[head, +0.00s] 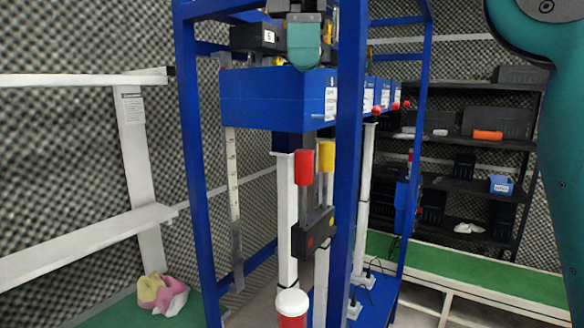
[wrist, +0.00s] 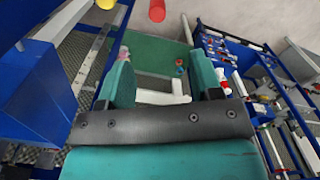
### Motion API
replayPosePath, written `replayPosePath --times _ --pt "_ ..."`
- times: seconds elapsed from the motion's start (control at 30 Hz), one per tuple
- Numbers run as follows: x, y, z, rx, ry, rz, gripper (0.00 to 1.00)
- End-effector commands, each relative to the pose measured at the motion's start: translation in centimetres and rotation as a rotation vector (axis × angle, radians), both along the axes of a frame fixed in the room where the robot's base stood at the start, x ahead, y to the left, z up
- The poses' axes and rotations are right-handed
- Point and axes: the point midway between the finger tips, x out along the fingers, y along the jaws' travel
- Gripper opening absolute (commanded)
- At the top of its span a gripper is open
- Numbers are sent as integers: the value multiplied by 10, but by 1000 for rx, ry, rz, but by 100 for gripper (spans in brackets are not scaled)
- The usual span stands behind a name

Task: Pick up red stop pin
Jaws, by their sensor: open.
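A red cylinder-shaped cap (head: 304,167) stands on a rod beside a yellow cap (head: 326,155), above a dark block (head: 313,232) in the head view. It looks like the red stop pin, but no label shows this. A red cylinder (wrist: 157,10) and a yellow one (wrist: 90,10) are cut off by the top edge of the wrist view. My gripper (wrist: 163,80) has its two teal fingers wide apart, with no object held between them. In the head view a teal part that looks like my gripper (head: 304,45) is above the red cap, by the blue box.
Blue frame posts (head: 350,150) stand close beside the caps. A blue box (head: 265,97) overhangs them. A white-topped red cylinder (head: 292,305) is at the bottom, and small red knobs (head: 376,111) are on the box side. Dark shelves (head: 470,145) stand at the back right.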

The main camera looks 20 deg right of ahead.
Motion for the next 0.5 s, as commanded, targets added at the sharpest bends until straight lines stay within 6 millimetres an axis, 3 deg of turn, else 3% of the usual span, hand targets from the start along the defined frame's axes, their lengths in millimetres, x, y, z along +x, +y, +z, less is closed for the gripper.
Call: replayPosePath --times 0.5 --pt "-1 -1 -83 1 4 0 59"
